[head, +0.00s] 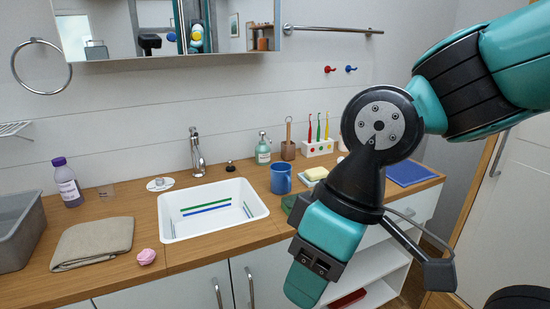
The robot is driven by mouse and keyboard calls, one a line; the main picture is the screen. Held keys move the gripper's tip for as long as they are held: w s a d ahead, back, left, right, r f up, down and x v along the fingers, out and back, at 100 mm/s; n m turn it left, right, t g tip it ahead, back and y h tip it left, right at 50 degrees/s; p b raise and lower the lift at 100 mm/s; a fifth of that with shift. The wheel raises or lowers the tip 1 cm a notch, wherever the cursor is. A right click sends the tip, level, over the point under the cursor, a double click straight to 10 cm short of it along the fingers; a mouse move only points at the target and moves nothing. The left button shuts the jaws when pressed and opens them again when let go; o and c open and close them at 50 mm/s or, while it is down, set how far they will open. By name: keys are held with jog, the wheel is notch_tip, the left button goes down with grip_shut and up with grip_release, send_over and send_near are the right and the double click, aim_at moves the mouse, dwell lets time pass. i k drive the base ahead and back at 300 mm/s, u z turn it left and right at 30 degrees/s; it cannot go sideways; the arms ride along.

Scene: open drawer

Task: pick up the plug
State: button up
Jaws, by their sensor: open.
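A small dark plug (230,167) with a short knob stands on the wooden counter, behind the white basin and right of the tap. My gripper (313,265) is at the lower end of my arm, in front of the counter's right part, well to the right of the plug and nearer the camera. It is open and not touching the plug. Its fingertips are not clearly shown from this side.
The white basin (252,193) holds green and blue strips. The tap (196,152), a green bottle (263,152) and a blue mug (280,179) stand near the plug. A folded towel (93,242) and a grey bin (22,235) are at left.

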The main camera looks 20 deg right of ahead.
aim_at(231, 168)
jog(key=z, duration=0.25)
jog(key=i, duration=1.15)
jog(key=u, duration=0.3)
